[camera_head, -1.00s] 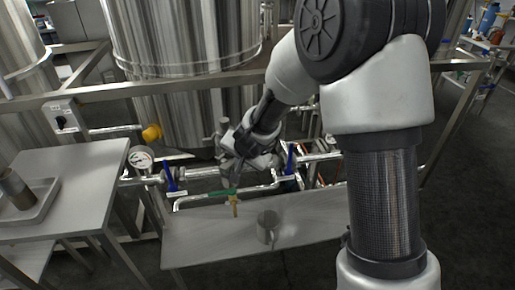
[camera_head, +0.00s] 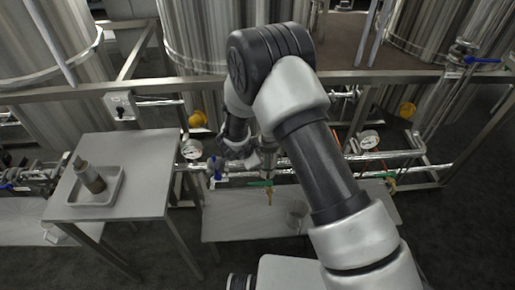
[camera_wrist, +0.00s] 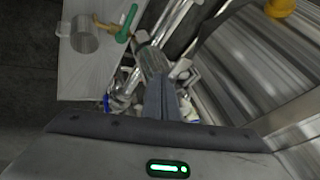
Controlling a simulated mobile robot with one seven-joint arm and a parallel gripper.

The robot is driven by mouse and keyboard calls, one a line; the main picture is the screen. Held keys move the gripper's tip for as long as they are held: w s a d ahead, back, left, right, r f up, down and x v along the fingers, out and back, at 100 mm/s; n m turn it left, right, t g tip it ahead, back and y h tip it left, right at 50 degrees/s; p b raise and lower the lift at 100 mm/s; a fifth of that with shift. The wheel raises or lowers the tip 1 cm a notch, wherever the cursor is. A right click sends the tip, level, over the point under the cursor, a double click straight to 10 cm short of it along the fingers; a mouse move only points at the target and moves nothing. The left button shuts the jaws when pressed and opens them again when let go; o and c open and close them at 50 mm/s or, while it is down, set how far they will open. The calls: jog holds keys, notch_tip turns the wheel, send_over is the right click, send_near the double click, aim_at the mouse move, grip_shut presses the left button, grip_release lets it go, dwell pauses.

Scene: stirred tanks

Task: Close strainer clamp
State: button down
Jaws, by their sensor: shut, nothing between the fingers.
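My gripper (camera_head: 236,148) is at the pipework behind the low bench. In the wrist view its fingers (camera_wrist: 163,86) are together with nothing between them. A metal cylindrical body, which looks like the strainer (camera_wrist: 151,60), lies just beyond the fingertips in the wrist view. In the head view the strainer (camera_head: 267,150) stands just right of my gripper, partly hidden by my arm. Small metal parts show beside the fingers, but I cannot tell which is the clamp or whether it is open. Contact between fingers and strainer cannot be told.
A green-handled valve (camera_head: 260,183) hangs over the low bench (camera_head: 235,222), near a metal cup (camera_head: 297,212). A blue handle (camera_head: 216,165) and a gauge (camera_head: 191,149) are left of my gripper. A left table (camera_head: 130,150) holds a tray with a bottle. Large tanks stand behind.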

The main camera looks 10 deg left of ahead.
jog(key=shift+w+a, duration=0.2)
jog(key=shift+a, duration=0.05)
jog(key=shift+r, duration=0.1)
dwell(0.4)
